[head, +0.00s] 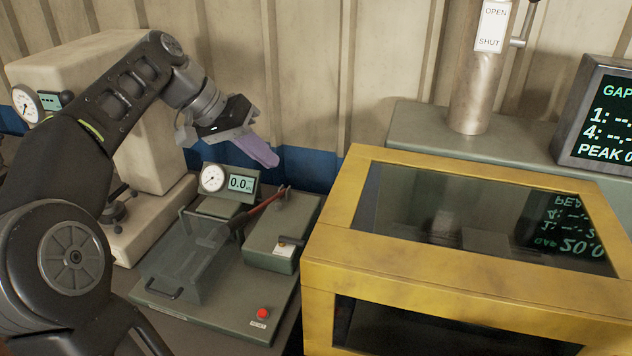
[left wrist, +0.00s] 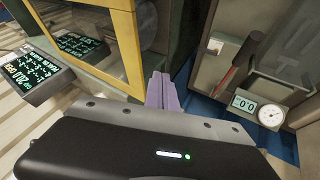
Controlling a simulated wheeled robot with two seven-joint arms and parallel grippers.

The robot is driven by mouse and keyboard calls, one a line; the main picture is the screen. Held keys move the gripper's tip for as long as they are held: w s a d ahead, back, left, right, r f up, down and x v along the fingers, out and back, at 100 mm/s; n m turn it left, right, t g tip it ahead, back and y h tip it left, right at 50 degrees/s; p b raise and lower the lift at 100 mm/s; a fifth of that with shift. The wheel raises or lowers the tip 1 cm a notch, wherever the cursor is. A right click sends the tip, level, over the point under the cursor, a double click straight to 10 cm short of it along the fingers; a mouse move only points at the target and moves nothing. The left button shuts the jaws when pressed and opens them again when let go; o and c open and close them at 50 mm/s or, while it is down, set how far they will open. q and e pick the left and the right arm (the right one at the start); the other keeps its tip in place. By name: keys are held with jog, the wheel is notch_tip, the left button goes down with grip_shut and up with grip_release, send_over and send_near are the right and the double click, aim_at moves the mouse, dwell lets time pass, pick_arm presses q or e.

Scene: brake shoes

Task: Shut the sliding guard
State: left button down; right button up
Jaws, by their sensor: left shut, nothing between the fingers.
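A yellow-framed guard (head: 400,255) with dark clear panels stands at the right in the head view; its yellow frame (left wrist: 125,45) also shows at the upper left of the left wrist view. A smaller clear cover (head: 190,265) with a black handle sits on the green bench unit at the lower middle. I cannot tell for sure which one is the sliding guard. My left gripper (head: 262,153) has purple fingers, shut and empty, held above and behind the bench unit, left of the yellow frame. Its fingers (left wrist: 162,92) show shut in the left wrist view, touching nothing. My right gripper is out of view.
A metal column (head: 470,85) has an OPEN/SHUT plate. A gap/peak screen (head: 600,115) stands far right. A corrugated wall closes the back.

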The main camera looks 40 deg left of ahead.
pick_arm(q)
jog(key=w+d+f+b, duration=0.2)
jog(key=w+d+f, duration=0.4)
jog(key=d+f, duration=0.1)
jog(key=shift+w+f, duration=0.3)
jog(key=shift+f, duration=0.25)
jog(key=shift+d, duration=0.1)
